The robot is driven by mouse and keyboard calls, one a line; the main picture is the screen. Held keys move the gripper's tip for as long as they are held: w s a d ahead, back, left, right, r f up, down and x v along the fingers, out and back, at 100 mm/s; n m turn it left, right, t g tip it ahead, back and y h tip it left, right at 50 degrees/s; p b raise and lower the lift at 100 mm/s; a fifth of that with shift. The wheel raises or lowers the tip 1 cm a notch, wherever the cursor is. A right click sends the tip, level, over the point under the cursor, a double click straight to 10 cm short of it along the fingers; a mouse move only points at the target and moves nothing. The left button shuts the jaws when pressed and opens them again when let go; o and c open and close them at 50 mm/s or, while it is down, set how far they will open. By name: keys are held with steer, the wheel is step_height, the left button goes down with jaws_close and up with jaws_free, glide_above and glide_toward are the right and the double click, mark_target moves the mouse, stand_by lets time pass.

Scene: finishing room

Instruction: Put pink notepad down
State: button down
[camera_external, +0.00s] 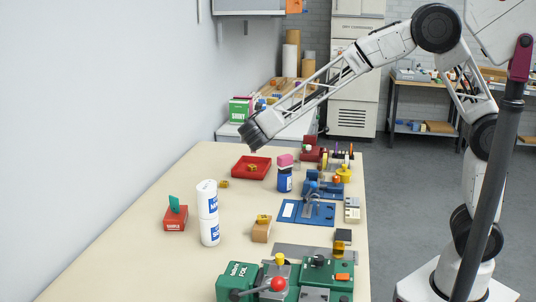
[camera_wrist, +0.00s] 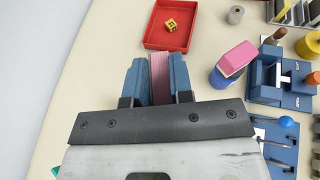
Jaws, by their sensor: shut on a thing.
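My gripper (camera_wrist: 158,80) is shut on the pink notepad (camera_wrist: 160,76), which is held on edge between the two blue fingers. In the external view my gripper (camera_external: 254,146) is above the far part of the table, near the red tray (camera_external: 239,168); I cannot make out the notepad there. In the wrist view the red tray (camera_wrist: 151,42) lies just beyond the fingertips, with a yellow die (camera_wrist: 171,25) in it. How far the notepad is above the table is unclear.
A blue can (camera_external: 285,181) with a pink block (camera_external: 285,160) on top stands right of the tray. Blue fixtures (camera_external: 305,212) and green machines (camera_external: 245,280) line the right and front. The table's left side is mostly clear.

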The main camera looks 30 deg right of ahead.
steer(key=s+a+n+y, duration=0.1)
steer(key=s+a, duration=0.7)
steer(key=a, duration=0.5)
step_height(320, 180, down, 12)
steer(key=shift+w+d+r, duration=0.15)
steer(key=shift+w+r, duration=0.05)
steer(key=shift+f, duration=3.15)
steer(key=shift+f, duration=1.85)
steer(key=shift+f, duration=0.1)
